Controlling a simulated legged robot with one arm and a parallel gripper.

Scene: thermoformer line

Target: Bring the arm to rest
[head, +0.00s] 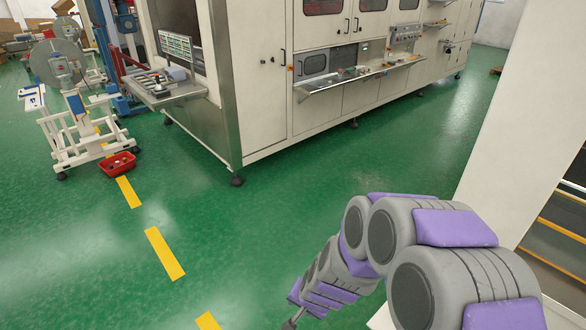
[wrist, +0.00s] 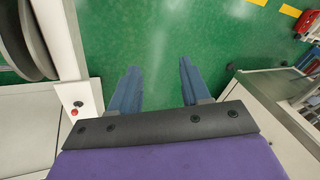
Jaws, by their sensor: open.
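My arm, grey with purple covers, reaches from the lower right of the head view toward the bottom middle. In the head view only a small dark part of its end shows at the bottom edge, and the fingers are cut off. In the wrist view my gripper (wrist: 158,88) shows two blue-grey fingers spread wide apart. Nothing is between them except the green floor (wrist: 155,50) below. The gripper touches nothing that I can see.
A long cream machine (head: 265,85) with a shelf (head: 345,80) stands behind. A white wheeled stand (head: 85,135) and a red bin (head: 118,165) are at left. A white panel (head: 520,130) stands close at right. Green floor with yellow dashes (head: 165,253) is clear between.

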